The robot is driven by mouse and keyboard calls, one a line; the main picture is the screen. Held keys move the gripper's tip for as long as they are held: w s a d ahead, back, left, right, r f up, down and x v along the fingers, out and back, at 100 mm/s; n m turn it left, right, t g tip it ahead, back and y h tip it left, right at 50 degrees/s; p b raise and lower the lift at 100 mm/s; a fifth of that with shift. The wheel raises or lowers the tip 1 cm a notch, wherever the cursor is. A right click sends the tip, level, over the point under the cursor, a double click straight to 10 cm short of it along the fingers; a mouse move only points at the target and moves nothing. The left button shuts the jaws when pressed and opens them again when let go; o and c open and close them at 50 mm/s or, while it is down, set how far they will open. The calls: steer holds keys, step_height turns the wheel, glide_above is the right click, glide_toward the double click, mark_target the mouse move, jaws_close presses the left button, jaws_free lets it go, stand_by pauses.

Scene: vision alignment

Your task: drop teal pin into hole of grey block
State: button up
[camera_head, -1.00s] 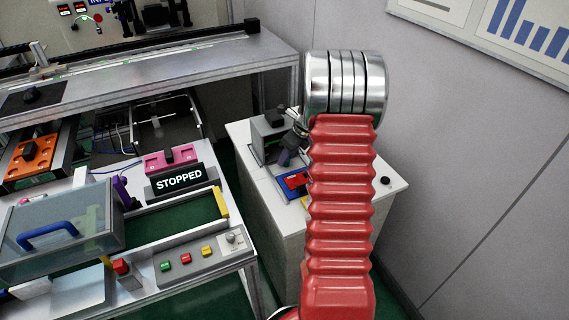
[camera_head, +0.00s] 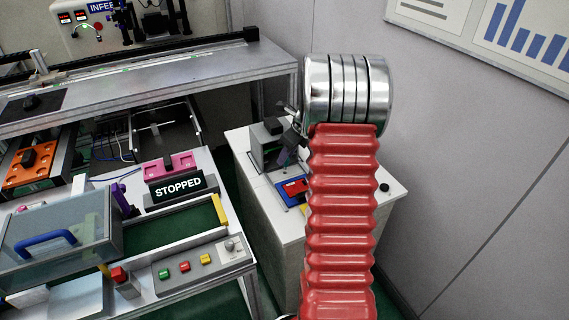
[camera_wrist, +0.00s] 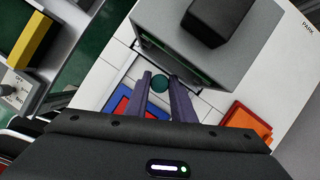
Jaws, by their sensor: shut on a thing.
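My gripper (camera_wrist: 160,90) shows in the wrist view with its two dark purple-grey fingers shut on a round teal pin (camera_wrist: 158,84), seen end-on between the fingertips. In the head view the gripper (camera_head: 283,157) is small and partly hidden behind my red arm; the pin cannot be made out there. A grey block (camera_wrist: 158,28) with a black knob on top stands just beyond the fingertips. It also shows in the head view (camera_head: 261,149), on the white cabinet. No hole in it is visible from either view.
A blue and red piece (camera_wrist: 123,103) lies left of the fingers, and an orange tray (camera_wrist: 246,122) lies to their right. The white cabinet top (camera_head: 240,137) carries these things. A bench with a STOPPED sign (camera_head: 178,188) stands to the left, and a wall closes the right side.

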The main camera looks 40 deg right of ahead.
step_height(320, 180, up, 14)
steer(key=shift+r, duration=0.25)
stand_by(0.6)
steer(key=w+a+f+n+g, duration=0.1)
steer(key=a+f+n+g, duration=0.2)
steer(key=a+n, duration=0.8)
steer(key=a+f+n+g, duration=0.3)
steer(key=a+f+n, duration=0.2)
steer(key=a+n, duration=0.6)
steer(key=w+a+f+n+g, duration=0.1)
steer(key=a+f+n+g, duration=0.2)
steer(key=a+n, duration=0.8)
steer(key=shift+w+a+f+h, duration=0.1)
steer(key=shift+a+f, duration=0.25)
steer(key=shift+a, duration=0.45)
steer(key=shift+w+a+f+h, duration=0.15)
steer(key=shift+a+f, duration=0.2)
steer(key=shift+a, duration=0.4)
steer(key=shift+w+a+f+h, duration=0.1)
steer(key=shift+a+f, duration=0.25)
steer(key=shift+a, duration=0.45)
steer(key=shift+a+f+n, duration=0.1)
steer(key=shift+a+n, duration=0.1)
steer(key=shift+n, duration=0.2)
